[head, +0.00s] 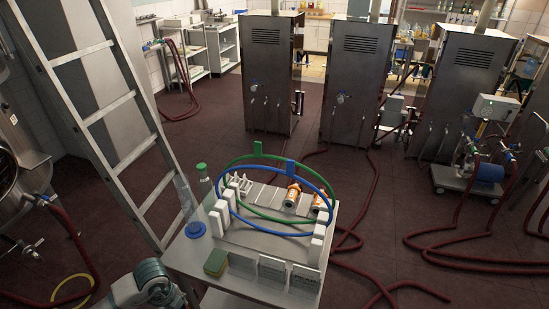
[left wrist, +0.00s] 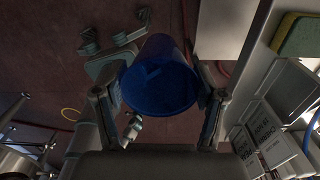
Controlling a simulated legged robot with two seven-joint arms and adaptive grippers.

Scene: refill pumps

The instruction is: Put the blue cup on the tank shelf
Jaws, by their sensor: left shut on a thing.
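A blue cup (left wrist: 160,82) fills the middle of the left wrist view. My left gripper (left wrist: 160,100) is shut on it, with one finger on each side. The cup is held over the dark red floor, beside the edge of the steel cart. In the head view, part of my left arm shows at the bottom, left of the cart (head: 190,262); I cannot make out the fingers or the held cup there. My right gripper is not in view.
The cart holds a flat blue round thing (head: 195,230), a sponge (head: 215,262), blue and green hoops and white blocks. A leaning ladder (head: 115,100) stands between tank and cart. Red hoses (head: 425,236) lie on the floor. Steel cabinets (head: 355,85) stand behind.

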